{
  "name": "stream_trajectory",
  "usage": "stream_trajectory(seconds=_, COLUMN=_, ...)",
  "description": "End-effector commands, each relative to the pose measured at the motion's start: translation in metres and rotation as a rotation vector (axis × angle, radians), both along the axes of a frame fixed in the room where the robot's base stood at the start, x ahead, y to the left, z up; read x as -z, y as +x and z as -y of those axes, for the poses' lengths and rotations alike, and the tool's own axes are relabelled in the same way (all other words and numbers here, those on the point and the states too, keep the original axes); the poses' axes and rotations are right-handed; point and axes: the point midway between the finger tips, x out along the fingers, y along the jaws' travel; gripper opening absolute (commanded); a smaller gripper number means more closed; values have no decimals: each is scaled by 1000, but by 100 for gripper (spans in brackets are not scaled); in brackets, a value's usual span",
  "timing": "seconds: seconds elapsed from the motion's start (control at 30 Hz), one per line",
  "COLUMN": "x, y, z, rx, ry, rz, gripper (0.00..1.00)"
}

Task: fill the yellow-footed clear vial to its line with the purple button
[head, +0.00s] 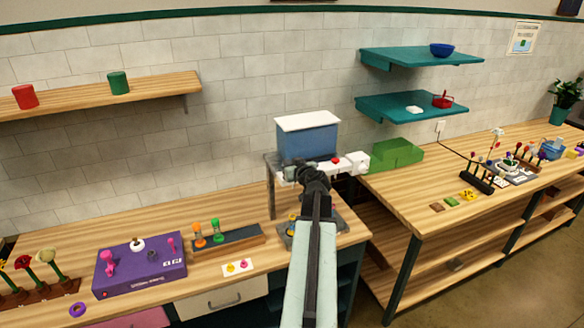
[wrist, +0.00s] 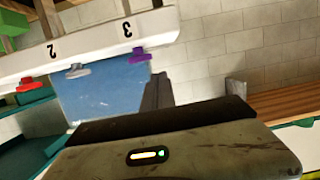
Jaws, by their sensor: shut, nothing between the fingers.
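The dispenser with its blue tank (head: 308,142) and white lid stands at the back edge of the table. In the wrist view its white bar, marked 2 and 3, carries a purple button (wrist: 139,56), a grey-blue button (wrist: 77,70) and a red button (wrist: 30,84). My gripper (head: 313,172) is shut and empty in front of the dispenser. Its dark fingers (wrist: 156,92) are close to the purple button in the wrist view; contact cannot be told. A small yellow and blue piece, possibly the vial's foot (head: 291,220), shows beside my arm. The vial's fill level is hidden.
A wooden rack (head: 240,238) holds an orange and a green-topped vial. A purple box (head: 140,265) and a card (head: 238,267) lie left. A green bin (head: 396,154) stands right of the dispenser. A gap separates the two tables.

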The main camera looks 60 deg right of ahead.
Motion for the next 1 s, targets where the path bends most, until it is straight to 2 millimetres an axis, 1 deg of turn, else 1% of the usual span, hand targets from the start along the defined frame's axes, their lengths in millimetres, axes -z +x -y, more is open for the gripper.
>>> stream_trajectory(seconds=0.03, x=16, y=-7, z=4, rx=11, ry=-1, rz=0, gripper=0)
stream_trajectory(seconds=0.1, x=20, y=-14, z=8, rx=22, ry=0, rz=0, gripper=0)
stream_trajectory(seconds=0.23, x=19, y=-21, z=12, rx=31, ry=-1, rz=0, gripper=0)
stream_trajectory(seconds=0.47, x=19, y=-24, z=14, rx=36, ry=-1, rz=0, gripper=0)
stream_trajectory(seconds=0.7, x=43, y=-25, z=15, rx=37, ry=-1, rz=-1, gripper=0)
stream_trajectory(seconds=1.0, x=43, y=-27, z=14, rx=35, ry=-1, rz=-6, gripper=0)
